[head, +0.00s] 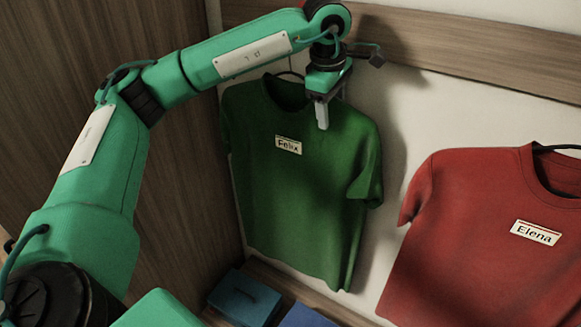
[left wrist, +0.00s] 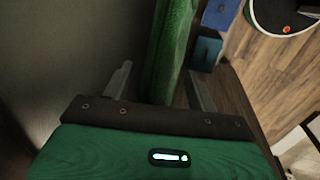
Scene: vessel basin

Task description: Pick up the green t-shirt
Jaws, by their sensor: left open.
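The green t-shirt (head: 300,190) hangs on a dark hanger against the white wall in the head view. It bears a name tag (head: 288,145) reading Felix. My left gripper (head: 322,112) points down in front of the shirt's upper right part, near the collar and shoulder. In the left wrist view the shirt shows as a green strip (left wrist: 172,50) between the two open fingers of the left gripper (left wrist: 160,88). I cannot tell whether either finger touches the cloth. My right gripper is not in view.
A red t-shirt (head: 490,230) tagged Elena hangs to the right. A wooden rail (head: 470,50) runs above the shirts, and a wooden panel (head: 185,180) stands at the left. Blue boxes (head: 245,297) lie below the green shirt.

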